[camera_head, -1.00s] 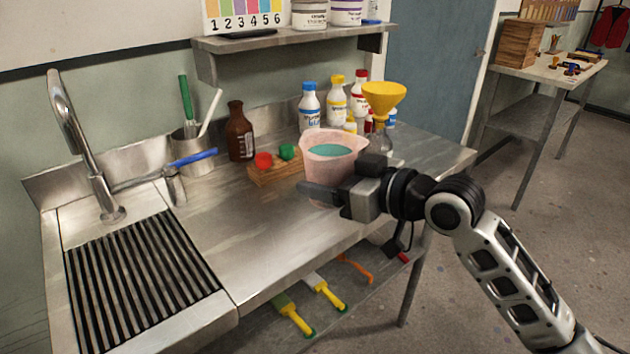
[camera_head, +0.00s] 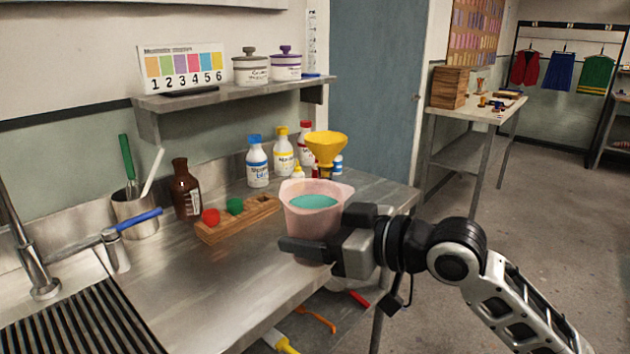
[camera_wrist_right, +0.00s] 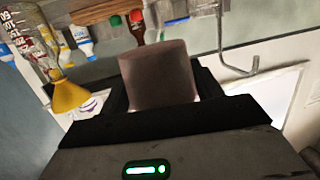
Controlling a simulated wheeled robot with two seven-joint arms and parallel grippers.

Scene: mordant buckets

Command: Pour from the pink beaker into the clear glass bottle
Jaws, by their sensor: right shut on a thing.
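The pink beaker (camera_head: 298,222) holds teal liquid and is upright, near the counter's front right edge in the head view. The wrist view, which looks inverted, shows the beaker (camera_wrist_right: 158,78) between the fingers. The clear glass bottle (camera_wrist_right: 30,45) has graduation marks and a yellow funnel (camera_head: 326,147) in its neck. In the head view the bottle is mostly hidden behind the beaker. The beaker is apart from the funnel. My left gripper is not in view.
A wooden block (camera_head: 237,222) with red and green caps lies left of the beaker. A brown bottle (camera_head: 186,190) and several white bottles (camera_head: 257,165) stand along the back. The counter front (camera_head: 200,290) is clear.

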